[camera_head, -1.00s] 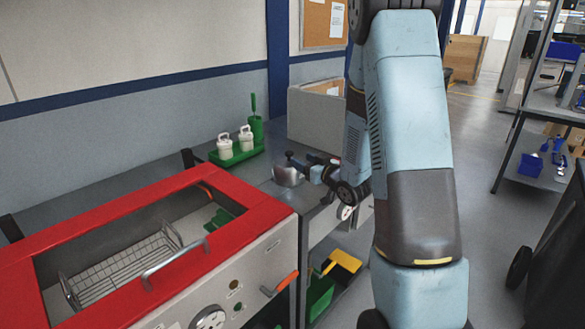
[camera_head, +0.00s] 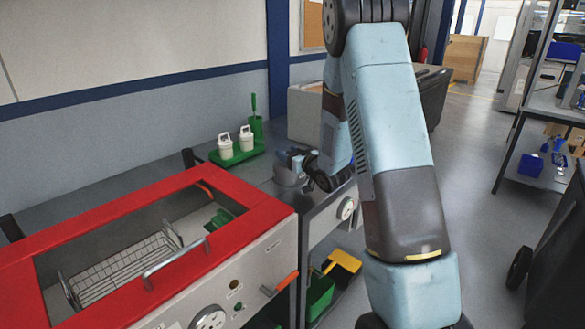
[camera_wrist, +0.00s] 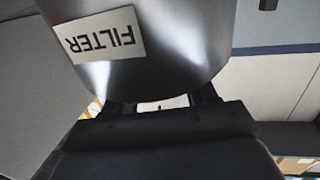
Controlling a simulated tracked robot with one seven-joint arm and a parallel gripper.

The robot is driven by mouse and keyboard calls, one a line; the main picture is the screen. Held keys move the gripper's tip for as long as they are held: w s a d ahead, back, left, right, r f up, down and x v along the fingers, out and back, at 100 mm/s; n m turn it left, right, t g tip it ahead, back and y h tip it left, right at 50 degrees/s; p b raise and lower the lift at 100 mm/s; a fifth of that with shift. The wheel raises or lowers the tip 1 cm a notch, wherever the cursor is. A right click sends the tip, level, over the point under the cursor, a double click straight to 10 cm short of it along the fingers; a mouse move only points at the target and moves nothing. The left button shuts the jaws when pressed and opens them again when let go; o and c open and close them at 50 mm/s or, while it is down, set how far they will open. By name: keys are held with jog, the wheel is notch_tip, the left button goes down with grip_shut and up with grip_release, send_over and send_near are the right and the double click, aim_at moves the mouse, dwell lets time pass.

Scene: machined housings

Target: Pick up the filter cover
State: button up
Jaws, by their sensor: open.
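The filter cover (camera_wrist: 165,55) is a rounded, shiny metal piece that fills much of the upper wrist view. Its FILTER label (camera_wrist: 99,36) reads upside down there. In the head view the filter cover (camera_head: 284,180) sits on the grey bench, partly hidden by my gripper (camera_head: 291,162). My gripper is open at the cover. In the wrist view my gripper (camera_wrist: 160,103) shows two dark fingers set apart, with the cover's lower edge overlapping the space between them. I cannot tell whether the fingers touch it.
Left of the cover stands a red-topped washer (camera_head: 120,235) with a wire basket (camera_head: 125,265). A green tray (camera_head: 238,155) with two white bottles and a green holder (camera_head: 256,125) is behind on the bench. A grey box (camera_head: 304,112) stands at the back.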

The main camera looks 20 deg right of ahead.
grip_shut()
dwell(0.4)
